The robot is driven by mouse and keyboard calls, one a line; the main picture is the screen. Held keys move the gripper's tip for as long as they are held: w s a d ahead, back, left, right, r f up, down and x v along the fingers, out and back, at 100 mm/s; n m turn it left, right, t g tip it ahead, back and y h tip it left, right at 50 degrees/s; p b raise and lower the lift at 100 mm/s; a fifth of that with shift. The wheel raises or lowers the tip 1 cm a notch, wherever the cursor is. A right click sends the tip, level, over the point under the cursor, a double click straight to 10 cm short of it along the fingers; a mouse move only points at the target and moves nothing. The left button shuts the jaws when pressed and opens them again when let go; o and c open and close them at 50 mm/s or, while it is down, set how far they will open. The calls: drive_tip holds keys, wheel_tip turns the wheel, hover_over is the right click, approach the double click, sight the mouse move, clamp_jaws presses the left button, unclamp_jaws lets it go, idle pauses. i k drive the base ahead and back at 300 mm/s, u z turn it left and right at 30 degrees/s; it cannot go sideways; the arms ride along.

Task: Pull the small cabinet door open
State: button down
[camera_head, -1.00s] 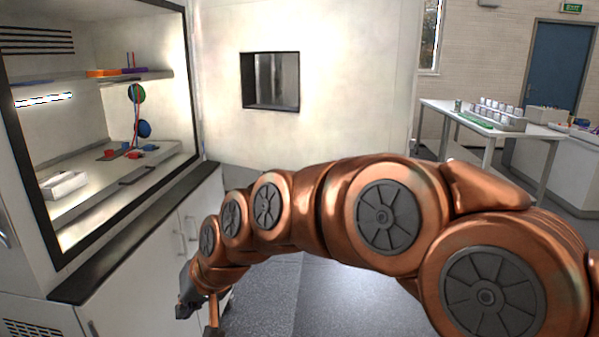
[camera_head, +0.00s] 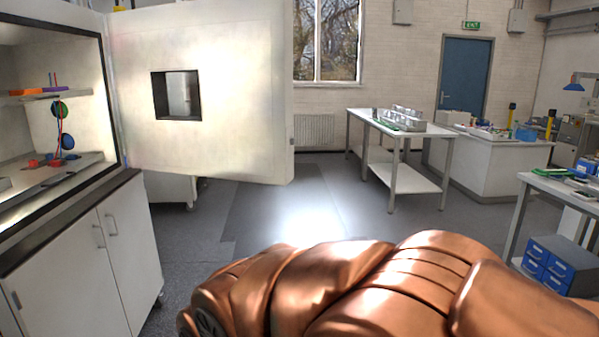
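A white base cabinet with two closed doors stands at the lower left, under the lit chamber. Its left door (camera_head: 72,272) and right door (camera_head: 132,258) each have a slim vertical handle near the seam between them: the left handle (camera_head: 99,237) and the right handle (camera_head: 112,223). Both doors look flush with the cabinet front. I cannot tell which of them is the small door. My copper-coloured arm crosses the bottom of the view, to the right of the cabinet. My gripper is out of view, so its state and any contact are hidden.
The large chamber door (camera_head: 235,90) with a small window stands wide open above the floor. A white table (camera_head: 352,115) with racks, a counter (camera_head: 470,160) and blue drawers (camera_head: 550,262) are on the right. The grey floor (camera_head: 300,205) between is clear.

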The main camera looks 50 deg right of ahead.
sight(241, 51)
drive_tip(key=z, duration=1.05)
drive_tip(key=i, duration=1.55)
drive_tip(key=u, duration=0.85)
